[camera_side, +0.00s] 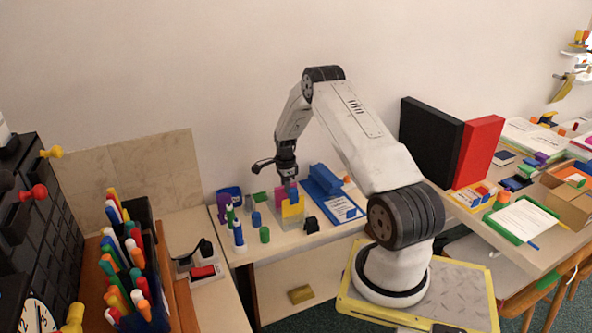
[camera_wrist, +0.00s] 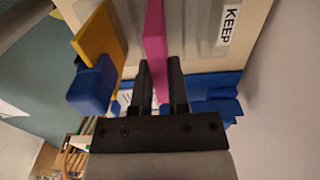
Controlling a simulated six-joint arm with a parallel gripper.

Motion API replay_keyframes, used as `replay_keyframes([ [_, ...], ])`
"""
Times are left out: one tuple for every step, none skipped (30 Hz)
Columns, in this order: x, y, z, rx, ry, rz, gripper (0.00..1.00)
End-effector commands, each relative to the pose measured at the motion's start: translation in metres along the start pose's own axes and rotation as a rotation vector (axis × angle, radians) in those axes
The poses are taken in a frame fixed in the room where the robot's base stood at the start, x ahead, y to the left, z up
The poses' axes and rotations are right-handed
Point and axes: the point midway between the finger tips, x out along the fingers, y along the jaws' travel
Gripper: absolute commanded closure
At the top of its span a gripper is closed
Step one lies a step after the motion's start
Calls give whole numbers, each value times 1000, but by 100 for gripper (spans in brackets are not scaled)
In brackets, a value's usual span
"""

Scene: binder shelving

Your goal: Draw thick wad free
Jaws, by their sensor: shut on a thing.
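A magenta slab (camera_wrist: 154,30) stands between the two dark fingers of my gripper (camera_wrist: 160,66) in the wrist view. My gripper is shut on it, with a finger on either side. In the side view my gripper (camera_side: 287,181) points down over a small pale box (camera_side: 291,226), and the magenta slab (camera_side: 280,194) shows just below it. A yellow slab (camera_wrist: 97,40) and a blue block (camera_wrist: 93,85) are left of the magenta slab in the wrist view. A pale surface with a "KEEP" label (camera_wrist: 229,22) is to the right. The slab's lower end is hidden.
Several small blue and green cylinders (camera_side: 239,236) stand left of the box. A blue clipboard (camera_side: 341,207) and a blue holder (camera_side: 325,180) lie to its right. A black binder (camera_side: 428,140) and a red binder (camera_side: 477,152) stand farther right.

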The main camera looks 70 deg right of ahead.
Motion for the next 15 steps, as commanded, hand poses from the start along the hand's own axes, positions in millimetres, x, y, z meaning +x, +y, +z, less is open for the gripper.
replay_keyframes([
  [-2, -1, 0, 0, 0, -2, 100],
  [-2, -1, 0, 0, 0, -2, 100],
  [-3, -1, 0, 0, 0, -2, 100],
  [-4, -1, 0, 0, 0, -2, 100],
  [-4, -1, 0, 0, 0, -2, 100],
  [-4, -1, 0, 0, 0, -2, 100],
  [-5, -1, 0, 0, 0, -2, 100],
  [-5, -1, 0, 0, 0, -2, 100],
  [-6, -1, 0, 0, 0, -1, 100],
  [-6, -1, 0, 0, 0, -1, 100],
  [-6, 0, 0, 0, 0, -1, 100],
  [-7, 0, 0, 0, 0, -1, 100],
  [-7, 0, 0, 0, 0, -1, 100],
  [-7, 0, 0, 0, 0, -1, 100],
  [-8, 0, 0, 0, 0, -1, 100],
])
